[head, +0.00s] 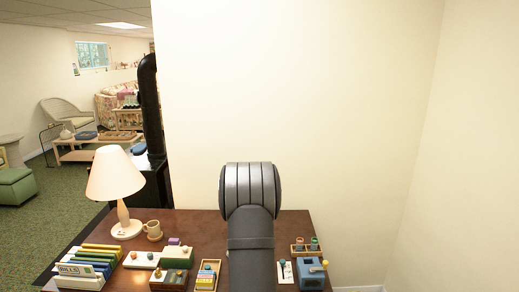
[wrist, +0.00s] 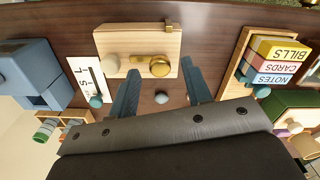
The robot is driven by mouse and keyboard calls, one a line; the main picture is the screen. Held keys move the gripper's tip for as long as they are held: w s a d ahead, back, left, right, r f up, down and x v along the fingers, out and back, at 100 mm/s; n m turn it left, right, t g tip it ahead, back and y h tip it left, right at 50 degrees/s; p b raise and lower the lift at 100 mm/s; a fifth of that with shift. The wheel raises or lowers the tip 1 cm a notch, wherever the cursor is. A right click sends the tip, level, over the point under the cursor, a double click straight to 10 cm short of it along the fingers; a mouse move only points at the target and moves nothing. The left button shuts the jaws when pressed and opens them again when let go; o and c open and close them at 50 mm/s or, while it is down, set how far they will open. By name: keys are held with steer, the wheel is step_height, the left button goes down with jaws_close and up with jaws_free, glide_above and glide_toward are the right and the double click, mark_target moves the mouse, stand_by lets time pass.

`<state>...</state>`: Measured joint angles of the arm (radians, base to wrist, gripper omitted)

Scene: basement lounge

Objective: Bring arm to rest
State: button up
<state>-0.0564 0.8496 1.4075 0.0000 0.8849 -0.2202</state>
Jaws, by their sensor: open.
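In the head view my arm (head: 250,245) rises in front of the desk (head: 210,222), and the gripper itself is hidden.
A white lamp (head: 115,177), a mug (head: 154,227) and a file rack (head: 85,265) stand at the desk's left. A blue box (head: 312,275) and a wooden rack of jars (head: 305,247) stand right of my arm.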

steer(key=shift+f+m, duration=0.3)
steer(key=shift+f, duration=0.1)
steer(key=m, duration=0.4)
steer(key=shift+r, duration=0.1)
steer(key=m, duration=0.4)
steer(key=shift+m, duration=0.3)
steer(key=m, duration=0.3)
steer(key=shift+m, duration=2.7)
